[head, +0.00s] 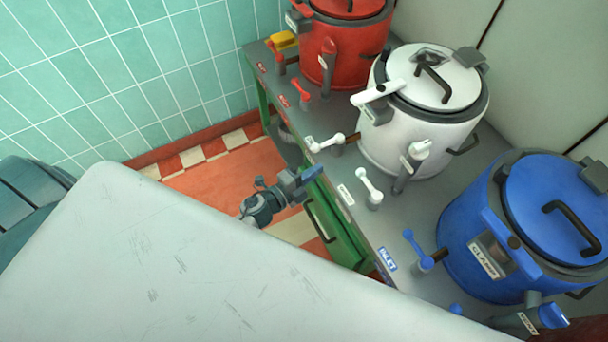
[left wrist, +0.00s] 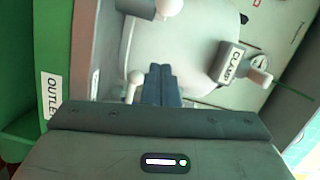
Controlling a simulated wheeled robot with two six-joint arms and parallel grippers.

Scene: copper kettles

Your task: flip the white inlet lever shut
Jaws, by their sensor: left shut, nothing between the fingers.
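The white inlet lever (head: 326,142) is on the grey bench top in front of the white kettle (head: 415,110), its arm pointing toward the bench's front edge. It appears partly cut off at the top of the left wrist view (left wrist: 145,8). The white outlet lever (head: 370,187) stands nearer the blue kettle; its knob (left wrist: 135,78) shows left of the fingers in the left wrist view. My left gripper (head: 312,173) is shut and empty at the bench's front edge, apart from the inlet lever; its fingertips (left wrist: 161,68) are together. My right gripper is not in view.
The red kettle (head: 345,45) and blue kettle (head: 550,220) flank the white one, with levers before them. The clamp handle (head: 380,93) and another white lever (head: 413,155) are close to the white kettle. A pale surface (head: 180,260) fills the lower left.

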